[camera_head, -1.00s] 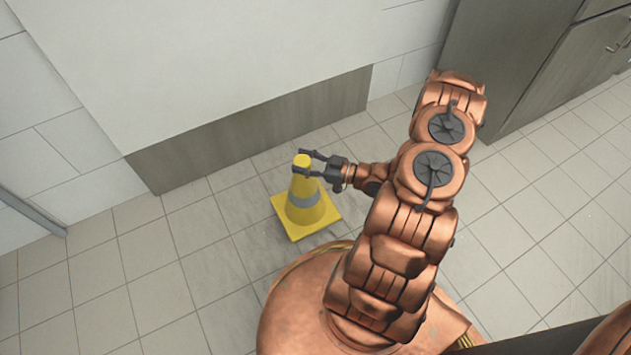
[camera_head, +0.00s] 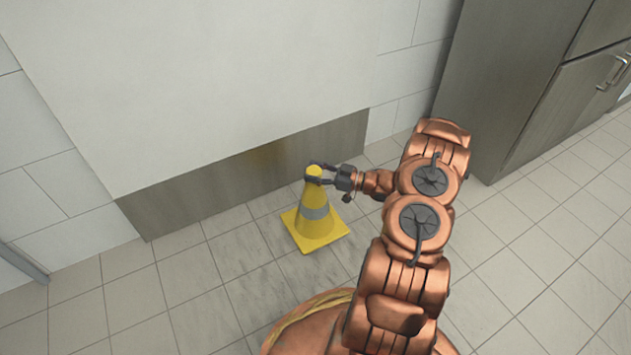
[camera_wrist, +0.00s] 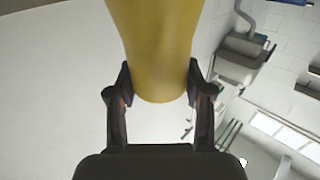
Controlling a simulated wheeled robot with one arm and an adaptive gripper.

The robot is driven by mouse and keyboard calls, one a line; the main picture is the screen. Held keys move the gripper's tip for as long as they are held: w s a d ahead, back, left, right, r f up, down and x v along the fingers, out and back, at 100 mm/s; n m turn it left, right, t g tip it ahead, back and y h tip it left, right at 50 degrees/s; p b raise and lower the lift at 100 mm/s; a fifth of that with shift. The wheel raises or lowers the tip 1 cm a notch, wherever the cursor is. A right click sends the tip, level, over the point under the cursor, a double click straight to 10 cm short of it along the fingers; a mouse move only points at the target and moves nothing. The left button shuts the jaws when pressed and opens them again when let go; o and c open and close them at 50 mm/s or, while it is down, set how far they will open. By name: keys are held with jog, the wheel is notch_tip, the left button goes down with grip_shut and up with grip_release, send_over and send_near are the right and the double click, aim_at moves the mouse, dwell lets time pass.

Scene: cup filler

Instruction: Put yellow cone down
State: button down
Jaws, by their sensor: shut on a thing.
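The yellow cone (camera_head: 315,217) has a grey band and a square base. It stands upright in the head view, over the tiled floor in front of the wall. I cannot tell whether its base touches the floor. My gripper (camera_head: 318,174) is shut on the cone near its top, coming in from the right. In the wrist view the cone's yellow body (camera_wrist: 155,45) fills the upper middle, and the two dark fingers of my gripper (camera_wrist: 160,85) press on its sides near the tip. The cone's base is out of the wrist view.
A white wall with a grey lower panel (camera_head: 180,198) stands just behind the cone. A grey cabinet (camera_head: 500,85) with metal handles stands at the right. The tiled floor (camera_head: 170,295) left of the cone is clear.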

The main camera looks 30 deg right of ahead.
aim_at(314, 200)
jog(key=shift+w+d, duration=0.3)
jog(key=shift+d, duration=0.05)
jog(key=shift+f+b, duration=1.15)
jog(key=shift+f, duration=0.7)
jog(key=shift+r, duration=0.1)
jog(key=shift+c, duration=2.3)
grip_release()
